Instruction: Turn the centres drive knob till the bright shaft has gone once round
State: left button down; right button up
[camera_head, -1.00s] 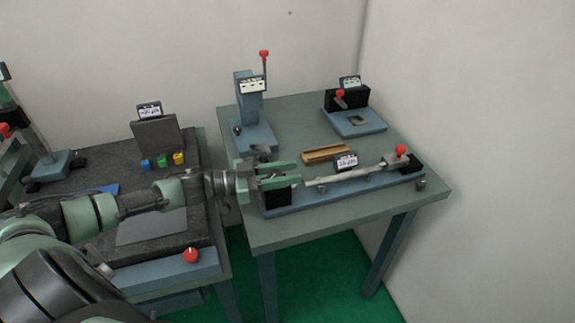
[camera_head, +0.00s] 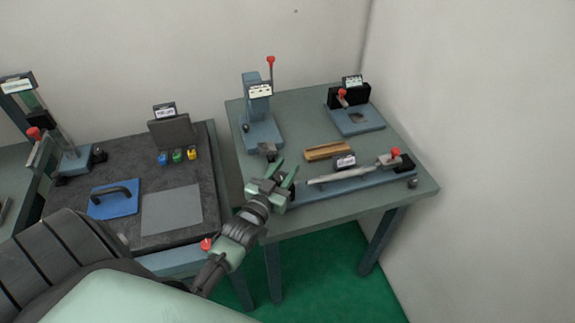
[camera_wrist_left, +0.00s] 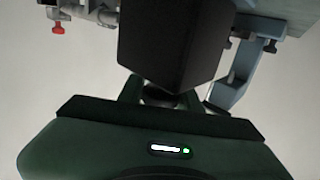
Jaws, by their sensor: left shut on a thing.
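The bright shaft (camera_head: 345,175) lies between the centres on a long blue-grey base (camera_head: 355,188) on the right-hand table. The black drive head stands at its left end and fills the upper middle of the left wrist view (camera_wrist_left: 172,40). My left gripper (camera_head: 284,175) is at that left end, its fingers on the near-left side of the head. In the left wrist view, a dark round knob (camera_wrist_left: 158,96) sits between the green fingers, and the gripper is shut on it. Most of the knob is hidden by the gripper. My right gripper is not in view.
A red-handled tailstock (camera_head: 395,155) holds the shaft's right end. A wooden V-block (camera_head: 327,150) lies behind the shaft. A press with a red lever (camera_head: 262,115) and a black-backed fixture (camera_head: 350,98) stand at the back. The left table (camera_head: 130,170) is close beside.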

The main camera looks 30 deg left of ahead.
aim_at(279, 181)
pick_arm(q)
jog(key=shift+a+r+n+g+y, duration=0.15)
jog(key=shift+n+y, duration=0.35)
jog(key=shift+y, duration=0.3)
jog(key=shift+a+f+n+g+y, duration=0.15)
jog(key=shift+n+y, duration=0.35)
jog(key=shift+y, duration=0.3)
jog(key=shift+r, duration=0.1)
jog(key=c, duration=1)
grip_release()
jog(key=shift+c, duration=0.2)
jog(key=shift+s, duration=0.1)
jog(key=p+v, duration=0.3)
jog(key=v, duration=0.4)
jog(key=shift+d+r, duration=0.1)
jog(key=shift+s+d, duration=0.1)
jog(key=shift+s, duration=0.2)
jog(key=shift+o, duration=0.2)
